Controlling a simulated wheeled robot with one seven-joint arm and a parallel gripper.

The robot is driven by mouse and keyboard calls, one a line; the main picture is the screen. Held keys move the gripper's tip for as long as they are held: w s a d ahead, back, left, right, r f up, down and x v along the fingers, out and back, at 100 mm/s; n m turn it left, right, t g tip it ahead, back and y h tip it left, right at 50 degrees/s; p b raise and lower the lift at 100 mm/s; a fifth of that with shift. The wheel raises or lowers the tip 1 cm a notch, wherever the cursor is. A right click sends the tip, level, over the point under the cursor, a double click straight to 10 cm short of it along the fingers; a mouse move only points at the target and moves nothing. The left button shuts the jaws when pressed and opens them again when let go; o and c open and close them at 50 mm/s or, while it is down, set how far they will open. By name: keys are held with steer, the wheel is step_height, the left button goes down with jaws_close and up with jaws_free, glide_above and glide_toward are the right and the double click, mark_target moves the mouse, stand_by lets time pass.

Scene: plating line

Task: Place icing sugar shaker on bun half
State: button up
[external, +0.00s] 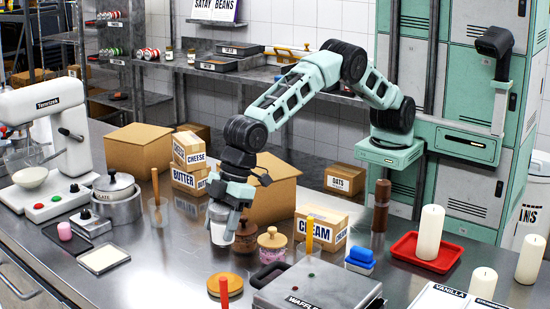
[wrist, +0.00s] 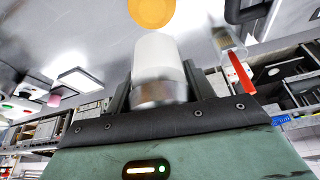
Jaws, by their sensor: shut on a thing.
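The icing sugar shaker (external: 219,236) has a white body and a metallic upper part, and hangs roughly upright under my gripper (external: 229,200). In the wrist view the shaker (wrist: 158,52) sits between the two fingers of my gripper (wrist: 160,95), which are shut on its metallic end. A flat round orange-tan piece, apparently the bun half (external: 213,285), lies on the counter nearer the camera than the shaker. It also shows as an orange disc, the bun half (wrist: 152,11), at the top of the wrist view. The shaker is apart from it.
A red stick (external: 224,292) stands close in front of the bun half. Two lidded jars (external: 271,245) and a cream box (external: 321,229) stand right of the shaker. A waffle iron (external: 316,287) is at the lower right. The counter left of the bun half is clear.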

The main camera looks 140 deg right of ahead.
steer(key=shift+w+f, duration=0.2)
steer(key=shift+f, duration=0.15)
step_height(320, 180, down, 10)
steer(key=p, duration=0.3)
steer(key=shift+r, duration=0.25)
steer(key=shift+f, duration=0.15)
steer(key=o, duration=1.2)
steer(key=shift+c, duration=0.2)
